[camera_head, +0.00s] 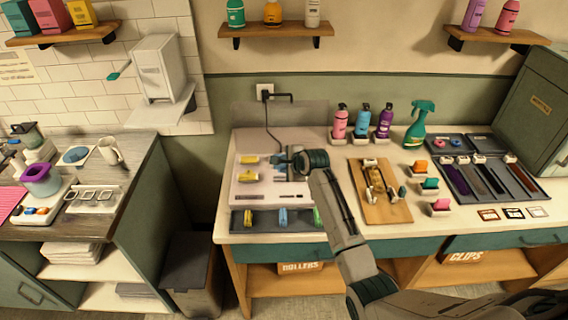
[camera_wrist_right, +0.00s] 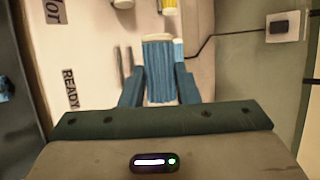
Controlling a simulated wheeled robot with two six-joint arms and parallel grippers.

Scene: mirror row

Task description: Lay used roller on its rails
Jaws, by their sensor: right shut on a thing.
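My right gripper (camera_head: 285,161) is over the pale heater plate (camera_head: 243,195) on the bench. In the right wrist view its two blue fingers (camera_wrist_right: 159,88) are shut on a ribbed blue roller (camera_wrist_right: 158,68) with a pale end cap. The roller lies lengthwise between the fingers, close above the plate; I cannot tell whether it touches. Two thin grey bars (camera_wrist_right: 124,64), perhaps rails, show beside it. Two yellow rollers (camera_head: 249,159) (camera_head: 249,175) lie on the plate's left part. My left gripper is out of view.
A dark tray (camera_head: 238,228) with blue, yellow and green rollers lies in front of the plate. A wooden board (camera_head: 395,212), several bottles (camera_head: 362,123) and a clip tray (camera_head: 505,165) stand to the right. A cord (camera_head: 268,122) hangs from the wall socket behind.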

